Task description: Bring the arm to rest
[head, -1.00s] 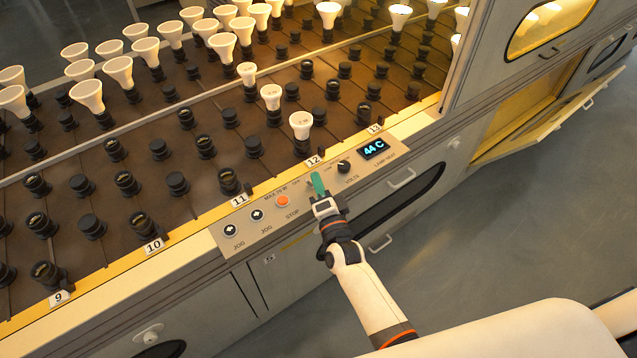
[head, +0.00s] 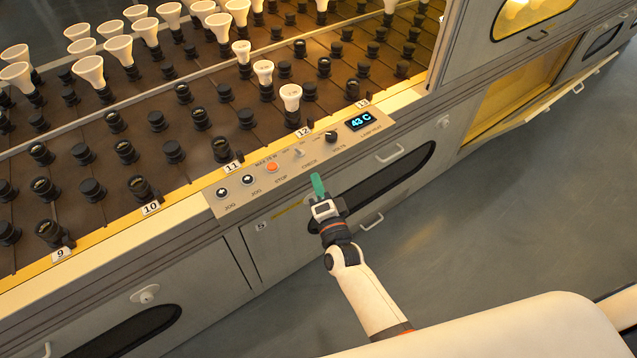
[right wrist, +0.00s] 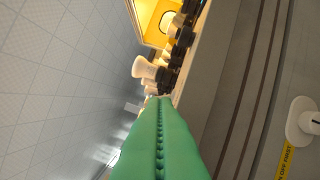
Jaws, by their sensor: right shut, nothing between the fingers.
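My right gripper (head: 318,188) has green fingers, shut with nothing between them. It is in front of the control panel's lower edge, below the switch marked CHECK, and looks apart from the panel. In the right wrist view the green fingers (right wrist: 160,140) lie together along a ridged seam and point toward the bulbs. My right arm (head: 365,285) reaches up from the lower right. My left gripper is not in view.
The control panel (head: 290,160) has jog buttons, an orange stop button (head: 272,167), a knob and a display (head: 362,120) reading 43 C. Behind it is a rack of sockets, several with white bulbs (head: 290,97). A cabinet door (head: 545,105) hangs open at right. Grey floor lies clear.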

